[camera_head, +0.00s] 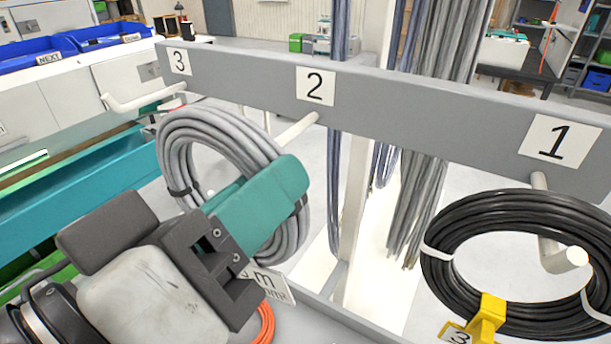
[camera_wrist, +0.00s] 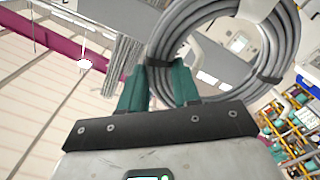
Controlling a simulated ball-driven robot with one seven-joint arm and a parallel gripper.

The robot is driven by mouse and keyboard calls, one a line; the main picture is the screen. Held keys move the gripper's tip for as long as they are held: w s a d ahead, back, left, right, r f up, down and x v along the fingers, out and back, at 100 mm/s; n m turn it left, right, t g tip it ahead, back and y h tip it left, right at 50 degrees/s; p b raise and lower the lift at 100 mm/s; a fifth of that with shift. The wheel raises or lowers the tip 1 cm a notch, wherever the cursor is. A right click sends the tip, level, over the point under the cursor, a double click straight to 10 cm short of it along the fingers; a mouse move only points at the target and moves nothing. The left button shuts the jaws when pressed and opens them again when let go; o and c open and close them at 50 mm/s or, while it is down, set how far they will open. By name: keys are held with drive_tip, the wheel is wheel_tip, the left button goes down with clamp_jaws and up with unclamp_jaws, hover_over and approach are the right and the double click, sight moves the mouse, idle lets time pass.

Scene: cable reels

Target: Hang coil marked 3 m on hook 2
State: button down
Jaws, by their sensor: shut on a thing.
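My gripper (camera_head: 277,187), with teal fingers, is shut on the right side of a grey coil (camera_head: 196,130). The coil also shows above the fingers in the wrist view (camera_wrist: 226,86). Its white tag (camera_head: 275,285) hangs below the fingers; an "m" is readable, but its number is hidden. Hook 2 (camera_head: 298,129) is a pale peg under the plate marked 2 (camera_head: 315,86). Its front end disappears behind the coil's upper right edge, and I cannot tell whether it enters the ring.
The grey rail (camera_head: 420,105) crosses the view. Hook 3 (camera_head: 140,100) is empty at the left. Hook 1 (camera_head: 565,257) carries a black coil (camera_head: 447,285) with a yellow tag holder (camera_head: 487,318). Grey cables hang behind the rail. An orange cable (camera_head: 266,325) lies low behind my gripper.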

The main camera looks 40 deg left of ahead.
drive_tip(key=w+a+f+b, duration=0.1)
drive_tip(key=w+f+b, duration=0.1)
drive_tip(key=w, duration=0.5)
drive_tip(key=shift+a+f+b, duration=0.3)
drive_tip(key=shift+f+b, duration=0.05)
idle(0.5)
drive_tip(key=c, duration=0.7)
unclamp_jaws()
drive_tip(key=shift+c, duration=0.2)
drive_tip(key=shift+o, duration=0.4)
drive_tip(key=shift+f, duration=0.1)
drive_tip(key=o, duration=0.6)
drive_tip(key=shift+c, duration=0.2)
